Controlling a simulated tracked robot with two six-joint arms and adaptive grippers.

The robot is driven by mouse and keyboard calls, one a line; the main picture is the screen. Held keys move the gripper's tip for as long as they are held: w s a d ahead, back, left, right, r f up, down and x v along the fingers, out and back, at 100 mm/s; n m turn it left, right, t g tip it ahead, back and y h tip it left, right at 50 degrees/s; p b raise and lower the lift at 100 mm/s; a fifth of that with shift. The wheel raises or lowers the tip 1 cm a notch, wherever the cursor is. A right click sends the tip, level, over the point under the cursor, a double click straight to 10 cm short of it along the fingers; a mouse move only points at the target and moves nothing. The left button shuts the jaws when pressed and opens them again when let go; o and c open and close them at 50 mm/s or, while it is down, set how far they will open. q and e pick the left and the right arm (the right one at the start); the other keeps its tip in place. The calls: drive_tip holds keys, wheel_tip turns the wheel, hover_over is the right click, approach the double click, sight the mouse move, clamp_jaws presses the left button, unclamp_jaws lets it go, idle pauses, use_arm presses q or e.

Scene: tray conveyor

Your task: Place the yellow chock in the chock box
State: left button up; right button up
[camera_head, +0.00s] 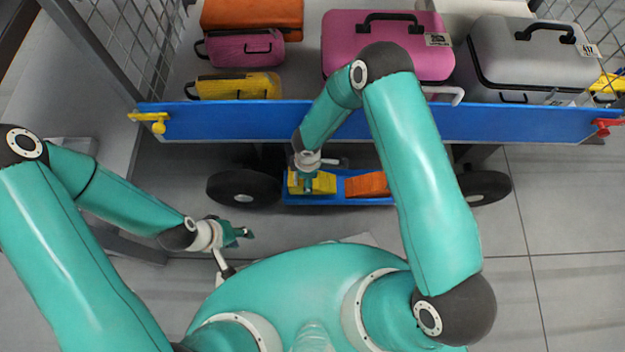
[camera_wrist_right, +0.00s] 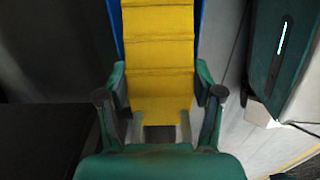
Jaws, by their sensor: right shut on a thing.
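The yellow chock (camera_head: 323,182) is in the left part of the blue chock box (camera_head: 340,201), low between the trolley's wheels. My right gripper (camera_head: 307,182) reaches down onto it and is shut on it. In the right wrist view the stepped yellow chock (camera_wrist_right: 158,55) is between the two teal fingers of my right gripper (camera_wrist_right: 161,84), with blue box walls beside its far part. I cannot tell whether the chock rests on the box floor. My left gripper (camera_head: 243,236) is open and empty, to the left of the box.
An orange chock (camera_head: 367,185) lies in the right part of the box. A blue trolley edge (camera_head: 230,122) runs above it, with a black wheel (camera_head: 243,189) at the left and another (camera_head: 485,188) at the right. Pink (camera_head: 340,50) and grey (camera_head: 545,60) cases stand behind the edge.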

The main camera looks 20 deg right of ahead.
wheel_tip(320, 180, down, 4)
drive_tip(key=shift+f+b, duration=0.1)
drive_tip(key=shift+b, duration=0.95)
drive_tip(key=o, duration=1.7)
drive_tip(key=shift+d, duration=0.1)
